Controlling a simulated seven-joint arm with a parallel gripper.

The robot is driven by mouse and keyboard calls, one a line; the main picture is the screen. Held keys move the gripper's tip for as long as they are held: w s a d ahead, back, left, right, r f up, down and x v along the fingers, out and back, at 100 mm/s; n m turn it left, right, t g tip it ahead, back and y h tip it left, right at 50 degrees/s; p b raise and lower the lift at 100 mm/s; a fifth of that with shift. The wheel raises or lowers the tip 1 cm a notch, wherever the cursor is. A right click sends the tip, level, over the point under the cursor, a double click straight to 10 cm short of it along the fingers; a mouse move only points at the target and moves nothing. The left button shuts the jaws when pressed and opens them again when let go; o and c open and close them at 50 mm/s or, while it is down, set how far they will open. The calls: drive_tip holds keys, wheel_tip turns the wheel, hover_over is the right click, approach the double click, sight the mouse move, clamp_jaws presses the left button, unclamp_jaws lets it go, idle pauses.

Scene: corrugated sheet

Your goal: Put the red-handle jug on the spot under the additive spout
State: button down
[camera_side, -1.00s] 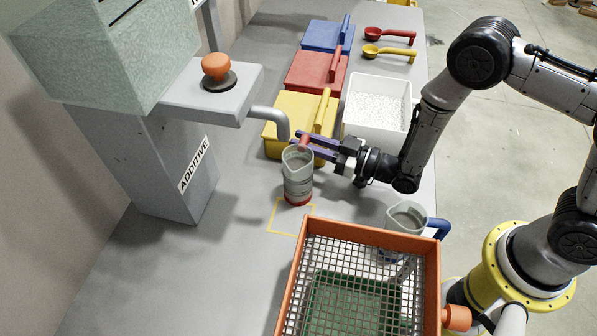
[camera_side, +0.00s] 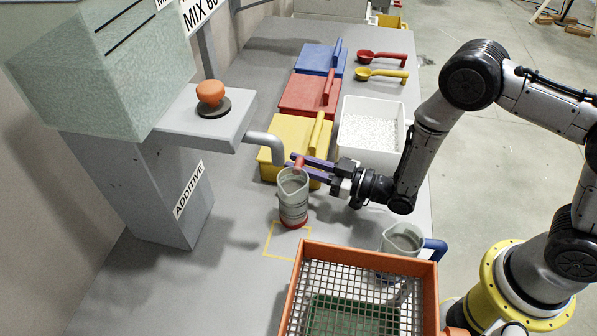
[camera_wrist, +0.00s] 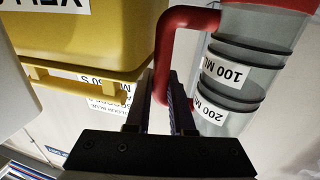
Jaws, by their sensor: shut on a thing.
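The red-handle jug (camera_side: 293,203), clear with a red base band, is upright near the additive spout (camera_side: 268,142). The spot is a yellow square outline (camera_side: 267,240) on the table. The jug's base shows at the outline's far edge; whether it touches the table is unclear. My gripper (camera_side: 299,166) is shut on the jug's red handle, its purple fingers reaching in from the right. In the wrist view, the red handle (camera_wrist: 166,50) lies between the fingers (camera_wrist: 163,98), with the jug body (camera_wrist: 245,70) to the right.
A yellow-lidded bin (camera_side: 290,135) stands close behind the gripper, with a white tub (camera_side: 400,140) to its right. An orange-framed sieve (camera_side: 370,252) is in front. A blue-handle jug (camera_side: 405,240) stands behind the sieve. The additive dispenser (camera_side: 150,190) is left.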

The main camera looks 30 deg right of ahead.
sight(285, 174)
drive_tip(key=shift+r, duration=0.75)
drive_tip(key=s+d+r, duration=0.6)
drive_tip(key=s+r, duration=0.5)
drive_tip(key=s, duration=0.1)
drive_tip(key=s+d+f+n+g+y, duration=0.2)
drive_tip(key=s+d+f+g+y, duration=0.15)
drive_tip(key=d, duration=0.35)
drive_tip(key=s+d+f+n+g+y, duration=0.2)
drive_tip(key=s+d+f, duration=0.3)
drive_tip(key=d, duration=0.2)
drive_tip(key=shift+t+h, duration=0.25)
drive_tip(key=x, duration=3.1)
drive_tip(key=shift+a+f, duration=0.15)
drive_tip(key=shift+f, duration=0.1)
drive_tip(key=f, duration=0.3)
drive_tip(key=shift+w+a, duration=0.25)
drive_tip(key=shift+w, duration=0.05)
drive_tip(key=shift+f, duration=0.25)
